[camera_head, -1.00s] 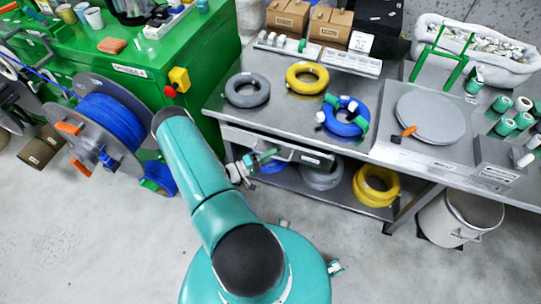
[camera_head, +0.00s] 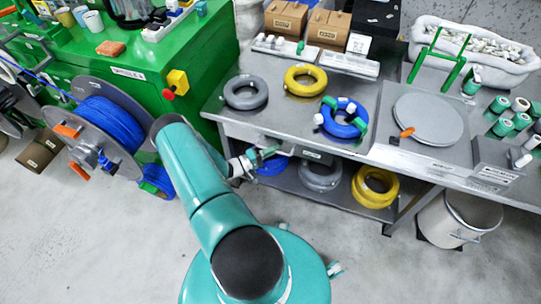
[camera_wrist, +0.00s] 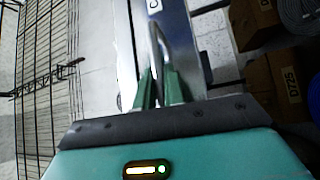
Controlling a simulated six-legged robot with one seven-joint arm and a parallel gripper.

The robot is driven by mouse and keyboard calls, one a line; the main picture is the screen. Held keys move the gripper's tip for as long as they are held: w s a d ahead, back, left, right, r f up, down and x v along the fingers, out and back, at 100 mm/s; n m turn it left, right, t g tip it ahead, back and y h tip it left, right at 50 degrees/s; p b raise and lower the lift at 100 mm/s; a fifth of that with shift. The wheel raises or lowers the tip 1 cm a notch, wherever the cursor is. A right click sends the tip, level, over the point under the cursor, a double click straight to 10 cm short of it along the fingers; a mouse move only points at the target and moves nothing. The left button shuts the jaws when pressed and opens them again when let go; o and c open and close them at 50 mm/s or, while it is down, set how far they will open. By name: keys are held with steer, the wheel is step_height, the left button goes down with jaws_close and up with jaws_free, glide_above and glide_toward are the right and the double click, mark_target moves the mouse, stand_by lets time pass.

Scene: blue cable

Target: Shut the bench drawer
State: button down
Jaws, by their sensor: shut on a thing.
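The bench drawer (camera_head: 316,157) is a grey metal front with a small label, just under the front edge of the bench top (camera_head: 225,104). It looks about level with that edge, but my arm hides part of it. My gripper (camera_head: 266,153) is at the left part of the drawer front. In the wrist view its green fingers (camera_wrist: 160,88) are shut on the metal bar handle (camera_wrist: 157,45) of the drawer, with the drawer face close beyond them.
Grey, yellow and blue cable coils lie on the bench top, and more coils on the shelf below. A blue cable reel (camera_head: 108,125) and a green machine (camera_head: 130,65) stand left of my arm. A white bin (camera_head: 458,218) stands at the right. The near floor is clear.

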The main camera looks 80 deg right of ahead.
steer(key=c, duration=1.5)
jaws_free()
steer(key=shift+d, duration=0.35)
steer(key=v, duration=1.4)
steer(key=shift+r, duration=0.1)
steer(key=shift+w+r, duration=0.1)
